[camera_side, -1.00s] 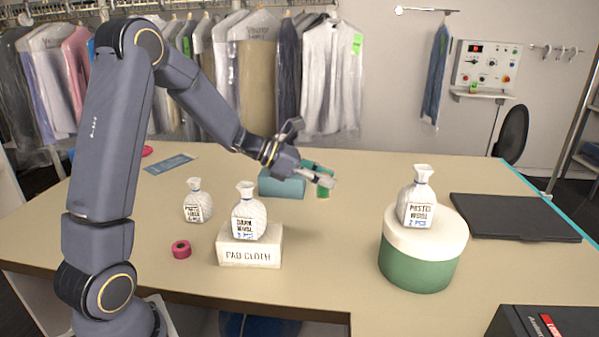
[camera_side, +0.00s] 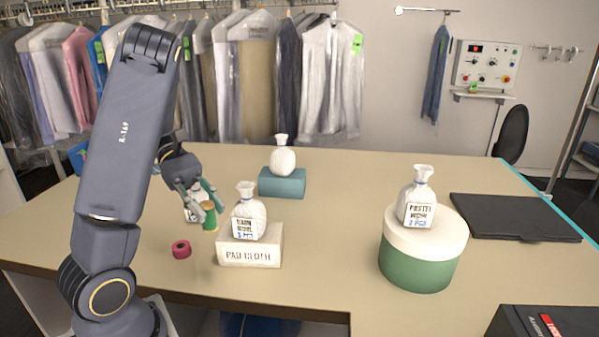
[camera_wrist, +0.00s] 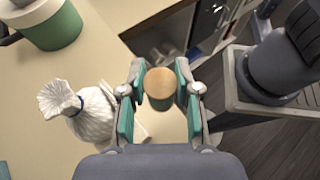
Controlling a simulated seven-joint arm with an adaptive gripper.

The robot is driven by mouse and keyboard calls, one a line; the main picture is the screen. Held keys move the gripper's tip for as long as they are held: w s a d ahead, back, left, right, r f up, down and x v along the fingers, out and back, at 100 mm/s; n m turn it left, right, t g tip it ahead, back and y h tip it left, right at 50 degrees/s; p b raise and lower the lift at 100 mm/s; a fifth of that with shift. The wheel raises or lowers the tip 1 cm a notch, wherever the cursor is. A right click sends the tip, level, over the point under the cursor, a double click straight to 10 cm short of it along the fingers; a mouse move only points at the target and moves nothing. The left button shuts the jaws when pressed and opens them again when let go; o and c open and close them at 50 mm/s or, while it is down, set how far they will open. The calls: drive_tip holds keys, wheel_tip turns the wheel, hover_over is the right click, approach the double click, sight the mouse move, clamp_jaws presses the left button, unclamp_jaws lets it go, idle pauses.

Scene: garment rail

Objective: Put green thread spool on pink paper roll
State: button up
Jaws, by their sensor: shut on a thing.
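My gripper (camera_side: 204,206) is shut on the green thread spool (camera_side: 210,221). It holds the spool upright above the left part of the table. In the wrist view, the spool's tan top (camera_wrist: 160,82) and green side (camera_wrist: 160,103) sit between the two fingers of my gripper (camera_wrist: 160,76). The pink paper roll (camera_side: 181,250) stands on the table, below and a little left of the spool in the side view, apart from it. I cannot find the roll in the wrist view.
A white bag (camera_side: 249,217) on a pad cloth box (camera_side: 250,255) stands just right of the spool. A bag on a teal block (camera_side: 283,184) stands farther back. A green tub (camera_side: 418,262) stands right.

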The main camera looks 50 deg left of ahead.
drive_tip(key=s+a+f+m+g+y, duration=0.1)
drive_tip(key=s+f+m+g+y, duration=0.3)
drive_tip(key=s+m+g, duration=0.45)
drive_tip(key=m+t+y, duration=0.2)
drive_tip(key=m+y, duration=1.9)
drive_tip(key=m, duration=0.4)
hover_over(181, 245)
drive_tip(key=shift+d+f, duration=0.1)
drive_tip(key=shift+f, duration=3.95)
drive_tip(key=o, duration=0.9)
drive_tip(key=shift+o, duration=0.2)
